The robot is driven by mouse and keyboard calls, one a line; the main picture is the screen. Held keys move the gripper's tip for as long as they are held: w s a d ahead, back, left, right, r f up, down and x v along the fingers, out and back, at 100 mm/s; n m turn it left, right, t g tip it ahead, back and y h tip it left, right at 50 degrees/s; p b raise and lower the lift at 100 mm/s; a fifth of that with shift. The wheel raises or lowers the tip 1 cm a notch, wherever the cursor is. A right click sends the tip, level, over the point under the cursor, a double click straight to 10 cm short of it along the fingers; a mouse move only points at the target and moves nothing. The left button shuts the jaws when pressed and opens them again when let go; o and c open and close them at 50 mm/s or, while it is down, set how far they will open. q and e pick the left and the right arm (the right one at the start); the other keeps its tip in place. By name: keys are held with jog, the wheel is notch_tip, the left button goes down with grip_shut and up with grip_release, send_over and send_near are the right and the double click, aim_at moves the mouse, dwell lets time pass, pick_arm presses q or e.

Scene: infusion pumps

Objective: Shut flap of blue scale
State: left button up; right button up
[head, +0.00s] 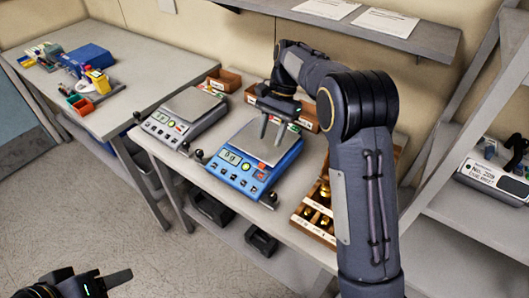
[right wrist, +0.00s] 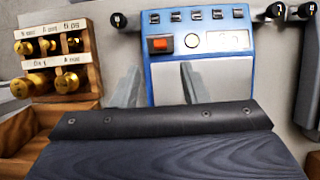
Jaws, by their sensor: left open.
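The blue scale (head: 240,178) stands on the middle bench with a pale metal pan and a lit display reading 0g. In the right wrist view the blue scale (right wrist: 149,88) shows its button panel and an orange-red switch. I cannot make out a separate flap or its position. My right gripper (head: 271,132) points down over the pan, its two grey fingers apart with nothing visible between them. Its fingers also show in the right wrist view (right wrist: 172,82); I cannot tell whether they touch the scale. My left gripper (head: 112,284) is open, low at the bottom left, away from the bench and partly cut off.
A grey scale (head: 185,115) stands left of the blue one. A wooden block with brass weights (head: 318,205) lies to the right. Small wooden boxes (head: 224,80) stand behind. A wall shelf (head: 400,33) hangs above. Floor is clear between the benches.

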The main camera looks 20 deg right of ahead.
aim_at(263, 167)
jog(key=x, duration=0.7)
jog(key=shift+a+f, duration=0.15)
jog(key=shift+f, duration=0.2)
jog(key=shift+c, duration=0.3)
grip_shut()
